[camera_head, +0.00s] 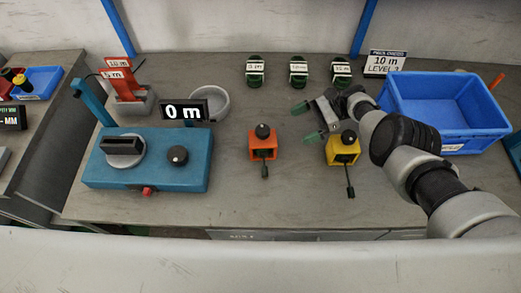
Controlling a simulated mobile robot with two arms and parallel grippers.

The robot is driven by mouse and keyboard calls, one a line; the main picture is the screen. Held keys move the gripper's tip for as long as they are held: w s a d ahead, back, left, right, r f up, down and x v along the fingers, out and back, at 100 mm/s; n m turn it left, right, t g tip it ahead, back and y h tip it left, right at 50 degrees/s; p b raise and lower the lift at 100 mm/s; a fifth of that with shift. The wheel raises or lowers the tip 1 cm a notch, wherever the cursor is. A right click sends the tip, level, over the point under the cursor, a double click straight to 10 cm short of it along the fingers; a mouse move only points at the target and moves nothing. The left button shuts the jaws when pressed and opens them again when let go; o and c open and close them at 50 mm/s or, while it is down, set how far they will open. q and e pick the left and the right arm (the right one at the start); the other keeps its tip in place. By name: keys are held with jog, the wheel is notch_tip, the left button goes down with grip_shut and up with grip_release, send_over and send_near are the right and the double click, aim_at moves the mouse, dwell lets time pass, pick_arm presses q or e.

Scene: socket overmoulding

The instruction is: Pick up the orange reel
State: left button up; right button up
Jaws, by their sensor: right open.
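An orange block-shaped item (262,147) with a black knob on top and a short dark lever at its front stands on the grey bench; it is the most clearly orange thing here. A red-orange piece (122,82) with white tags sits in a grey holder at the back left. I cannot tell for certain which of them is the reel. My right gripper (307,122) is open and empty, with green fingertips pointing left. It hovers right of and slightly behind the orange block, apart from it. My left gripper is not in view.
A yellow block (343,151) stands under my right wrist. Three green labelled items (298,72) stand at the back. A blue bin (395,108) is at right. A teal machine (190,178) and a "0 m" display (184,110) are at left. The bench front is clear.

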aim_at(270, 142)
notch_tip(270, 142, down, 2)
jog(key=shift+a+b, duration=0.15)
jog(key=shift+b, duration=0.45)
jog(key=shift+s+a, duration=0.1)
jog(key=shift+a, duration=0.1)
jog(key=x, duration=0.4)
jog(key=shift+s+a+f, duration=0.1)
jog(key=shift+a+f, duration=0.05)
jog(key=shift+a, duration=0.05)
jog(key=x, duration=0.6)
jog(key=shift+b, duration=0.4)
jog(key=shift+w, duration=0.25)
jog(key=c, duration=1.1)
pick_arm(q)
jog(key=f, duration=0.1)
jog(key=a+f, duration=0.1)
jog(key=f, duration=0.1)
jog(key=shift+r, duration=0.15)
pick_arm(e)
jog(key=shift+d, duration=0.1)
